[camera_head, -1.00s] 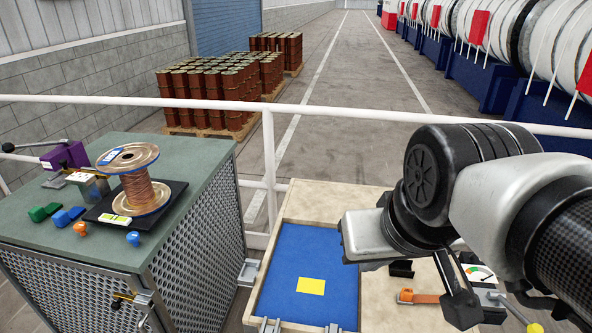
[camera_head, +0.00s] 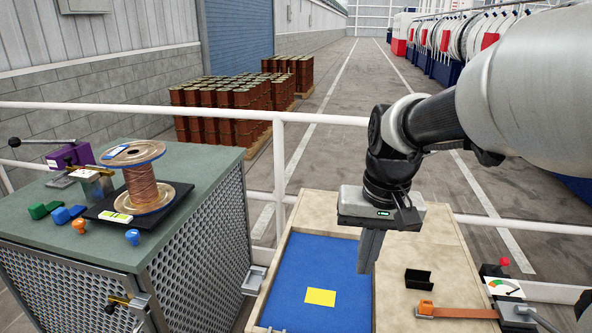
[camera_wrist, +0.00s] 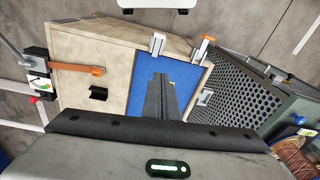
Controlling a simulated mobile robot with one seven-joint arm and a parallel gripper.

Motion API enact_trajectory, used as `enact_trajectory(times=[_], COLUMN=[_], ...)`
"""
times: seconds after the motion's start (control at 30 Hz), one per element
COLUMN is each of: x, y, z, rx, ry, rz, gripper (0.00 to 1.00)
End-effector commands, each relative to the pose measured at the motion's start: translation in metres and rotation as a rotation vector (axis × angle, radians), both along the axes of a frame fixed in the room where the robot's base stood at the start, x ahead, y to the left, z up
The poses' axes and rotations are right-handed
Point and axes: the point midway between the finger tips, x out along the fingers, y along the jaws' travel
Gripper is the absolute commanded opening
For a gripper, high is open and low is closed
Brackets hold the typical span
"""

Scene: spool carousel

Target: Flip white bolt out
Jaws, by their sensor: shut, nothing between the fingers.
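A white latch-like piece (camera_wrist: 157,43), which looks like the white bolt, sits at the edge of the blue-floored tray (camera_head: 283,253) in the wrist view. In the head view this edge is cut off at the bottom, so the bolt's position cannot be told there. My gripper (camera_head: 368,268) is shut and empty, pointing down over the right part of the blue floor. In the wrist view, its fingers (camera_wrist: 160,98) are over the blue floor, apart from the white piece.
A yellow square (camera_head: 320,297) lies on the blue floor. A black holder (camera_head: 418,279) and an orange strap (camera_head: 460,312) are on the wood to the right, near a gauge (camera_head: 503,287). The green-topped cabinet (camera_head: 205,160) with a wire spool (camera_head: 146,185) stands left. A white rail (camera_head: 279,170) runs behind.

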Motion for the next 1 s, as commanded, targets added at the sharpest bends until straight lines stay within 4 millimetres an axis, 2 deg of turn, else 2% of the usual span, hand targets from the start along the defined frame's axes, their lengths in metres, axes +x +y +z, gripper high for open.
enact_trajectory(times=[0.03,0.1,0.3,0.4,0.5,0.6,1.0], x=[0.012,0.027,0.059,0.068,0.073,0.075,0.075], y=[-0.002,-0.004,-0.009,-0.012,-0.013,-0.014,-0.014], z=[-0.034,-0.064,-0.146,-0.177,-0.196,-0.205,-0.208], rx=[0.004,0.008,0.015,0.014,0.014,0.013,0.013], ry=[0.047,0.103,0.244,0.292,0.325,0.339,0.343], rz=[-0.014,-0.031,-0.079,-0.095,-0.106,-0.111,-0.113], gripper=[0.0,0.0,0.0,0.0,0.0,0.0,0.0])
